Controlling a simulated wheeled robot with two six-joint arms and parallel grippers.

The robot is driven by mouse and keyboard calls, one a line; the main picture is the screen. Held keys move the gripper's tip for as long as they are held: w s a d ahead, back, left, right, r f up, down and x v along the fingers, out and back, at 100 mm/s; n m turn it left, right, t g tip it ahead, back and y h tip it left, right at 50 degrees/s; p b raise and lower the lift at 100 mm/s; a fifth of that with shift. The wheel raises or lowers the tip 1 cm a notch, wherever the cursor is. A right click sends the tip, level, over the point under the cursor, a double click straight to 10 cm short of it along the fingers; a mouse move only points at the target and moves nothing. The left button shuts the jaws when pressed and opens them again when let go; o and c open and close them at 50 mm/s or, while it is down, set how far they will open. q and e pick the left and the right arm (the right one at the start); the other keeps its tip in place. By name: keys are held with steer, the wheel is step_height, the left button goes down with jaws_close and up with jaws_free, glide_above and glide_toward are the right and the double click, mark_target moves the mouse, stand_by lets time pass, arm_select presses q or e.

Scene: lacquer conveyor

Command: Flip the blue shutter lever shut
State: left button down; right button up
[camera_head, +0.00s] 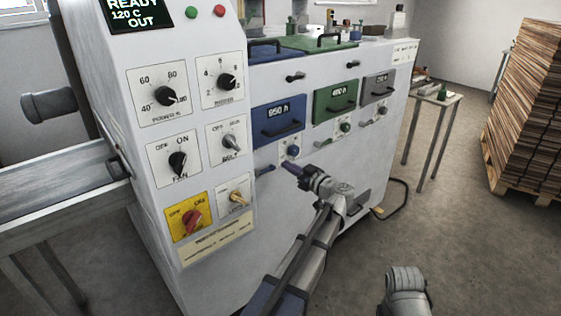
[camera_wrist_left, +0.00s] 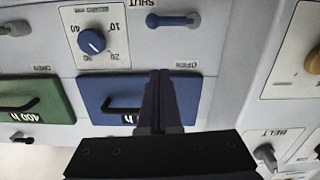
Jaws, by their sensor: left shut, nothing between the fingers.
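The blue shutter lever (camera_head: 265,170) is on the white machine front, below and left of the blue dial. In the left wrist view, which is upside down, the lever (camera_wrist_left: 174,20) lies roughly level between the SHUT and OPEN labels. My left gripper (camera_head: 288,165) is shut and empty, close to the panel just right of the lever. In the wrist view its fingers (camera_wrist_left: 160,72) overlap the blue door (camera_wrist_left: 118,92), with a gap to the lever. Contact with the panel cannot be told.
The blue dial (camera_wrist_left: 91,42) is beside the lever. A green door (camera_head: 335,101) and a grey door (camera_head: 377,86) with their own levers are to the right. The control column (camera_head: 165,140) with several knobs juts out on the left. Open floor lies to the right.

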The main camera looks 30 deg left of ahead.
arm_select(q)
steer(key=v, duration=0.3)
steer(key=shift+d, duration=0.1)
stand_by(0.4)
